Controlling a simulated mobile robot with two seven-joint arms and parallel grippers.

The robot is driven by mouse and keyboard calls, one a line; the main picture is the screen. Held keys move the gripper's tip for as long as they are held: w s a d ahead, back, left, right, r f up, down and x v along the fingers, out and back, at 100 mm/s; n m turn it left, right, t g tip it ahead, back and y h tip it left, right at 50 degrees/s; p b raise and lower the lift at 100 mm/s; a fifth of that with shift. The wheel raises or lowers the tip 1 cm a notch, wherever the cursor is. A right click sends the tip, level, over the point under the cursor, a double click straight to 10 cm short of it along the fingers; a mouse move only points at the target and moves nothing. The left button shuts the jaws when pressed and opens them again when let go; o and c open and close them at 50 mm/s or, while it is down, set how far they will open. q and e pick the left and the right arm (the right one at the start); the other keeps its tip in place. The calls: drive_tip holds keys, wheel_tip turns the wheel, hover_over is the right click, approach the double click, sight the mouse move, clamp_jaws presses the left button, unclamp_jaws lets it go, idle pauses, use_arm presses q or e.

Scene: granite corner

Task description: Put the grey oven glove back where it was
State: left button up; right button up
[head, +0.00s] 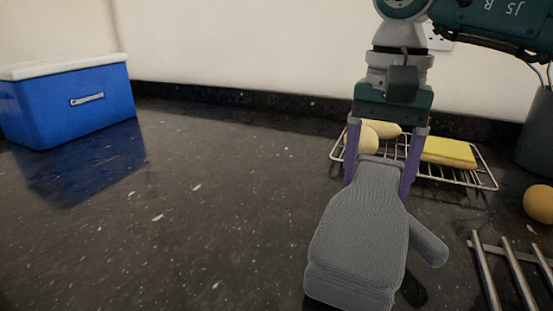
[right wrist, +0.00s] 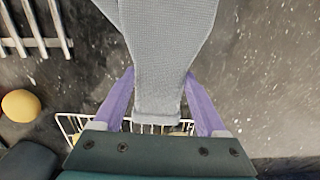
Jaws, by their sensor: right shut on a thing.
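The grey oven glove (head: 360,235) hangs in front of my right gripper (head: 381,180) in the head view. My right gripper's purple fingers are shut on the narrow end of the glove, one on each side. The thumb of the glove points to the lower right. In the right wrist view the glove (right wrist: 168,60) runs up from between the fingers of the gripper (right wrist: 160,85) and out of the top edge. A shadow on the counter beside the thumb suggests the glove is above the surface; how high I cannot tell. My left gripper is not in view.
A wire rack (head: 484,180) behind the glove holds pale yellow items (head: 368,138) and a yellow sponge-like block (head: 449,152). An orange ball-like fruit (head: 539,203) and a metal slatted stand (head: 505,270) lie at right. A blue box (head: 70,105) stands far left. The counter's (head: 200,200) middle is clear.

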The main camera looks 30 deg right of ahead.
drive_tip(key=o, duration=1.5)
drive_tip(key=shift+r, duration=0.15)
drive_tip(key=shift+r+p, duration=2)
drive_tip(key=shift+r, duration=0.55)
drive_tip(key=shift+r+p, duration=1.35)
drive_tip(key=shift+r, duration=0.55)
